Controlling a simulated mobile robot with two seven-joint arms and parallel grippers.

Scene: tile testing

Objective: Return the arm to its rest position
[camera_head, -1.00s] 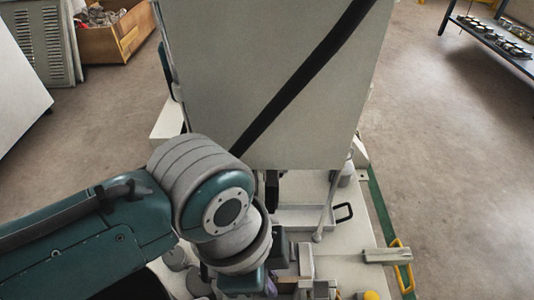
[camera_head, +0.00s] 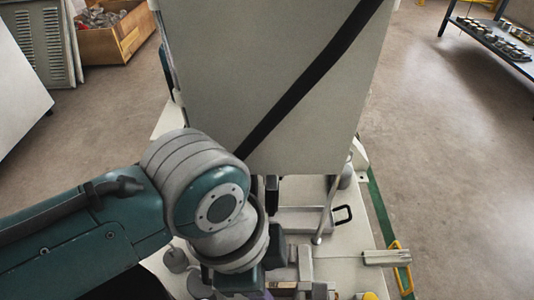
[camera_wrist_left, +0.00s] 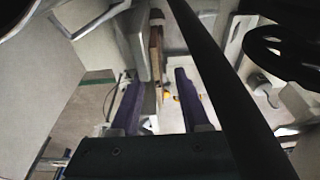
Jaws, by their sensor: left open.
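My left arm (camera_head: 90,235) comes in from the left in the head view, teal with a grey ribbed joint. Its wrist hangs over the white work surface (camera_head: 345,237), below a large grey panel (camera_head: 250,75). In the head view the gripper is mostly hidden behind the wrist and cut by the lower edge. My right arm and gripper are not in view.
A tray with a black handle (camera_head: 343,213) and an upright grey rod (camera_head: 328,210) stand close to the right of the wrist. A yellow-handled tool (camera_head: 402,268) lies at the surface's right edge. A wooden crate (camera_head: 112,42) stands far left.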

